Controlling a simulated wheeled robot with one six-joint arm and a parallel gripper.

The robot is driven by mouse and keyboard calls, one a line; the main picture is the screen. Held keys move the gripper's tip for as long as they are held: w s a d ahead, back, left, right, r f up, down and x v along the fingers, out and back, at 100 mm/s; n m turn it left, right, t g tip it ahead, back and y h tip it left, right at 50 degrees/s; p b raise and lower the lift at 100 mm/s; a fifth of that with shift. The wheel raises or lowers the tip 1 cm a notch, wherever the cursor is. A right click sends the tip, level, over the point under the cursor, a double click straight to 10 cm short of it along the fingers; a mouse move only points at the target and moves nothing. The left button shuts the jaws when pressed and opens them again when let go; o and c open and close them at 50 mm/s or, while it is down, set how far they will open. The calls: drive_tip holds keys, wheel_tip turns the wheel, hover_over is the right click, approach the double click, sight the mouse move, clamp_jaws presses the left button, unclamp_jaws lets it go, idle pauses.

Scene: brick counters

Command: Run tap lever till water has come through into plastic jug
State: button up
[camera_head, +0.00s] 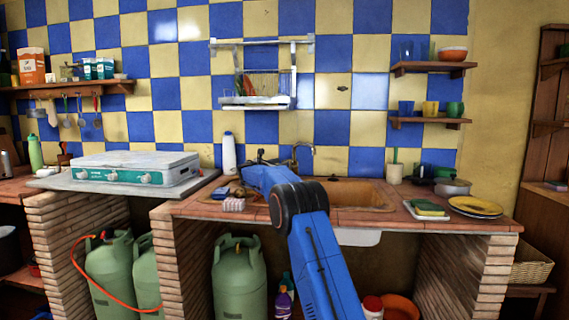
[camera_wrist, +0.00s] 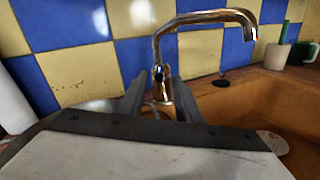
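The metal tap (camera_wrist: 203,16) stands behind the sink in the wrist view. Its curved spout reaches right over the basin. Its lever (camera_wrist: 158,73) shows low on the tap body, between my fingers in the picture. My gripper (camera_wrist: 158,88) is open, with its two dark fingers apart on either side of the tap's lower part. I cannot tell whether either finger touches the lever. In the head view the tap (camera_head: 303,147) shows behind my blue arm, and my arm hides most of the gripper. I cannot make out a plastic jug in either view, and no water stream is visible.
The brown sink (camera_head: 350,193) lies right of my arm. A white bottle (camera_head: 229,153) stands left of the tap by the wall. A pot (camera_head: 452,187) and yellow plates (camera_head: 475,206) sit at the right.

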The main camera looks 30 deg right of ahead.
drive_tip(key=shift+x, duration=2.5)
clamp_jaws()
